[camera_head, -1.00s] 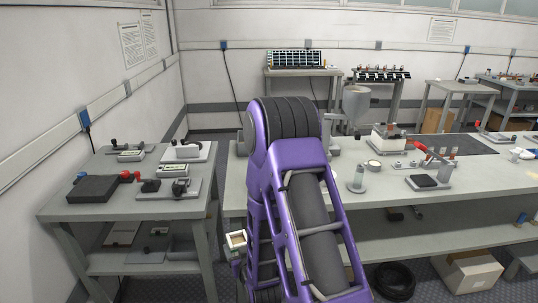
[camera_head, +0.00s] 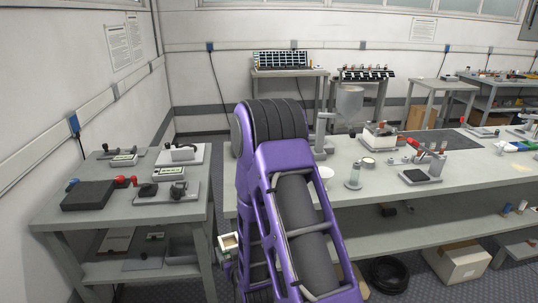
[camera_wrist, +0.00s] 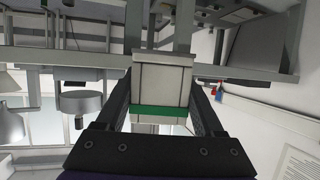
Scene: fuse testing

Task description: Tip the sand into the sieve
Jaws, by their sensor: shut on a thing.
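My gripper (camera_wrist: 162,108) is shut on a pale, box-shaped container (camera_wrist: 161,78) with a green band, held between the two dark fingers in the wrist view. In the head view a small open box with a cream rim (camera_head: 229,241) and brownish inside shows left of my purple arm, low in the gap between the two tables; it appears to be the held container. Whether the brown is sand is too small to tell. A grey funnel-like hopper (camera_head: 349,103) stands at the long table's far side. I cannot tell which thing is the sieve.
The long workbench (camera_head: 455,170) carries a small white bowl (camera_head: 326,171), a round dish (camera_head: 368,162), a glass jar (camera_head: 354,179) and a black pad (camera_head: 420,176). A side table (camera_head: 110,220) with instruments stands at left. Boxes and a black coil (camera_head: 389,275) lie below the bench.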

